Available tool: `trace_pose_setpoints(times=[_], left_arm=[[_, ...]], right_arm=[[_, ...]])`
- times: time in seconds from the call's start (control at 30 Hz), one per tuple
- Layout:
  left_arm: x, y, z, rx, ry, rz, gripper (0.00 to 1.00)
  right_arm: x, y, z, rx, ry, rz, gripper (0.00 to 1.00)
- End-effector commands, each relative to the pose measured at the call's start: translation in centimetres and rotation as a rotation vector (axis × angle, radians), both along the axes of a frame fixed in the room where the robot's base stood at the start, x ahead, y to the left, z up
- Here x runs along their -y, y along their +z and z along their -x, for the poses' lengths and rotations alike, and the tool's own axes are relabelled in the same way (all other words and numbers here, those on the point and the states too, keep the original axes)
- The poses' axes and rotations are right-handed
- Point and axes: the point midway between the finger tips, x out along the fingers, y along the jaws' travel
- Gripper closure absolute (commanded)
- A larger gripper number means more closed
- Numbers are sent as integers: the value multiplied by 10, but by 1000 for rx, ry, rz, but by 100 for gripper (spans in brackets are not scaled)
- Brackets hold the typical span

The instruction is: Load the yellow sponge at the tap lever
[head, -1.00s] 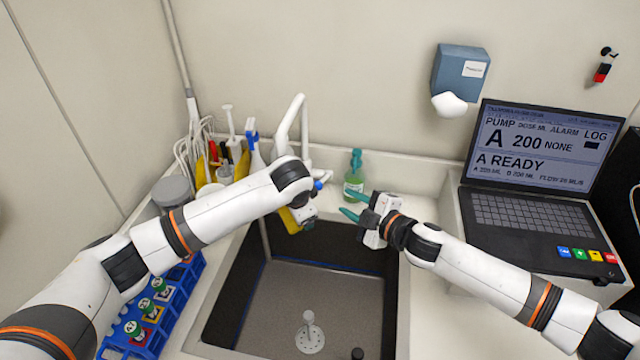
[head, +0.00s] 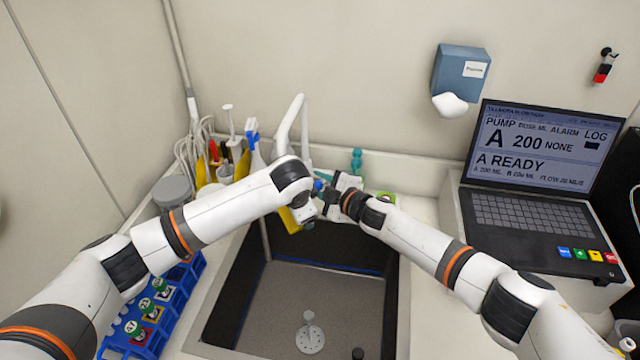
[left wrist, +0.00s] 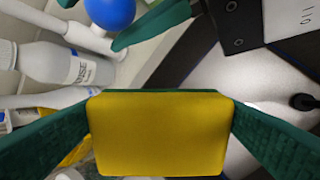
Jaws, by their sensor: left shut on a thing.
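The yellow sponge (left wrist: 158,133) is gripped between the green fingers of my left gripper (left wrist: 160,120) and fills the middle of the left wrist view. In the head view the sponge (head: 289,220) hangs over the sink's back edge, partly hidden by my arm. The white tap (head: 290,120) rises behind it. The tap lever's blue knob (left wrist: 108,12) shows at the top of the left wrist view. My right gripper (head: 322,183) is at the lever, its green fingers apart on either side of the knob. Contact with the knob cannot be told.
The dark sink (head: 315,290) lies below both grippers. A blue rack (head: 165,300) of vials is at the left, a laptop (head: 530,215) at the right. A white bottle (left wrist: 62,65) is near my left gripper.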

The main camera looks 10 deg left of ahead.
Motion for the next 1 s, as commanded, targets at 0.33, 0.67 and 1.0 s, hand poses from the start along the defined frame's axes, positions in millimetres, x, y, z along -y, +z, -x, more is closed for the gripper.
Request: trace_pose_setpoints(times=[0.33,0.67,1.0], left_arm=[[0,0,0,0,0,0,33],[0,0,0,0,0,0,33],[0,0,0,0,0,0,33]], right_arm=[[-1,0,-1,0,0,0,71],[-1,0,-1,0,1,-1,100],[-3,-12,7,73,3,-5,100]])
